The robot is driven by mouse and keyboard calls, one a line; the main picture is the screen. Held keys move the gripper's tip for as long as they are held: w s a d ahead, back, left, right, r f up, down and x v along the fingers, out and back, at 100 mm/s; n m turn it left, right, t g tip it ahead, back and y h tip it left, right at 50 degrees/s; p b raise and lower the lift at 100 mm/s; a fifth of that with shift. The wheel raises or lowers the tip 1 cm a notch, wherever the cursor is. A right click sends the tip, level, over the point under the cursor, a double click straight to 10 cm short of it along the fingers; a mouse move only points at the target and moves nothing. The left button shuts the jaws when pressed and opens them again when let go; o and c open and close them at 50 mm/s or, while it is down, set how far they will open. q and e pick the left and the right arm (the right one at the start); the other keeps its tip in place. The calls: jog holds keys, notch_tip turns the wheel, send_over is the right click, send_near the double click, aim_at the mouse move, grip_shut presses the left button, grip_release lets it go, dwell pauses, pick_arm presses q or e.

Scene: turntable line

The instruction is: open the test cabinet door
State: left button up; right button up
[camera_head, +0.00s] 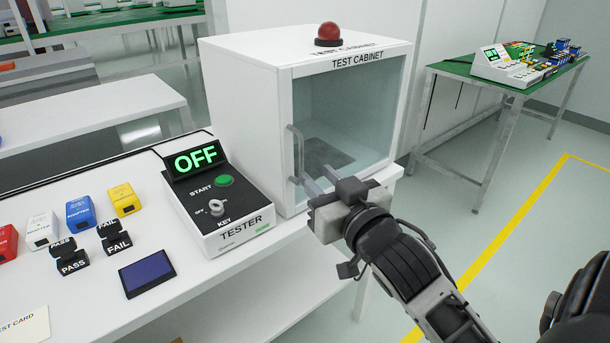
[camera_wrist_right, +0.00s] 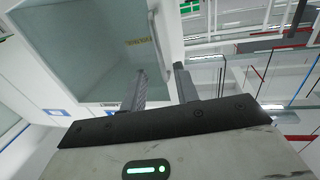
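The white test cabinet (camera_head: 245,110) stands on the table with a red dome lamp on top. Its glass-fronted door (camera_head: 350,105) looks shut. The grey bar handle (camera_head: 297,150) is upright on the door's left side. My right gripper (camera_head: 307,183) is at the handle's lower end, its two fingers apart and pointing at the cabinet. In the right wrist view the open fingers (camera_wrist_right: 160,84) reach toward the door's edge, with the handle bar (camera_wrist_right: 156,45) just beyond the gap between them. Contact with the handle cannot be told. My left gripper is not in view.
The tester (camera_head: 220,200), reading OFF, stands close left of the cabinet. Coloured adapters (camera_head: 80,213), PASS and FAIL stamps (camera_head: 116,238) and a dark blue pad (camera_head: 147,272) lie further left. Floor in front of the cabinet's right side is clear up to a green table (camera_head: 460,69).

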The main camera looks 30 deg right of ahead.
aim_at(302, 159)
jog(key=w, duration=0.5)
jog(key=shift+w+d+r+p, duration=0.1)
jog(key=shift+w+d+p, duration=0.25)
jog(key=shift+w, duration=0.05)
grip_shut()
